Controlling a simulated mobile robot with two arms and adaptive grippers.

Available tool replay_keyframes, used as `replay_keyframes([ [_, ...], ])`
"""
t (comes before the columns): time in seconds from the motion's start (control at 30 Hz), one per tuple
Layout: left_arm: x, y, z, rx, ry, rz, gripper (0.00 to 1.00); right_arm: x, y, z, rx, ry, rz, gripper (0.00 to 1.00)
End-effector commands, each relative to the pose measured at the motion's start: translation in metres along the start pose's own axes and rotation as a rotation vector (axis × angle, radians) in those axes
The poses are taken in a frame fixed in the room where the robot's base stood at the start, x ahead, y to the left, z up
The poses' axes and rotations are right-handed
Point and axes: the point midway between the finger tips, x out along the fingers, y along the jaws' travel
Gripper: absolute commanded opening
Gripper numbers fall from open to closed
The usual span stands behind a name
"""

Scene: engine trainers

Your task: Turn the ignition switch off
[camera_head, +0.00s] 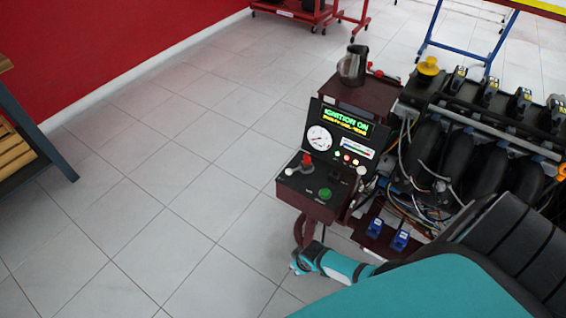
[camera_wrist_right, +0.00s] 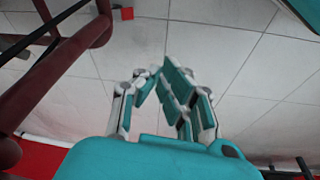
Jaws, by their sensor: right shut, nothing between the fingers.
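The control box (camera_head: 312,203) of the engine trainer has a red knob or lever (camera_head: 307,160), a green round button (camera_head: 325,193) and small dark and pale controls on its top. I cannot tell which of them is the ignition switch. The display (camera_head: 347,122) above reads "IGNITION ON" in green, with a smaller yellow line below. My right gripper (camera_head: 300,262) is low in front of the box, below its top and apart from the controls. In the right wrist view it is shut and empty (camera_wrist_right: 161,72), with floor beyond. My left gripper is out of view.
A round gauge (camera_head: 319,138) and small lights sit on the panel. The engine (camera_head: 455,165) with hoses and wiring stands to the right. Blue connectors (camera_head: 388,234) sit below it. A dark frame with wooden slats (camera_head: 15,155) stands at far left. The tiled floor (camera_head: 150,200) left is free.

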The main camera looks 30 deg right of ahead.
Motion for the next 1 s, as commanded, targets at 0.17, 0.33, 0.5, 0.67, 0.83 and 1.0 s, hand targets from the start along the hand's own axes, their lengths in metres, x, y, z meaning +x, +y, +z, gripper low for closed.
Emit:
replay_keyframes([
  [0.17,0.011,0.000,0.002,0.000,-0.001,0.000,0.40,-0.056,0.010,-0.122,-0.037,0.069,-0.045,0.00],
  [0.33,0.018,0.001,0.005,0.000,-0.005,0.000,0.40,-0.121,0.015,-0.197,-0.095,0.084,-0.081,0.00],
  [0.5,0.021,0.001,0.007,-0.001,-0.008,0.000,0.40,-0.163,0.050,-0.244,-0.092,0.076,-0.068,0.00],
  [0.67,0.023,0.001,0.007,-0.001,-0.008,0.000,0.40,-0.203,0.095,-0.280,-0.049,0.071,-0.041,0.00],
  [0.83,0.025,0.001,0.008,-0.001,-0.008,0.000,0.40,-0.245,0.138,-0.304,0.013,0.066,-0.021,0.00],
  [1.0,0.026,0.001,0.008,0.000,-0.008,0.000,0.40,-0.262,0.153,-0.311,0.043,0.062,-0.019,0.00],
])
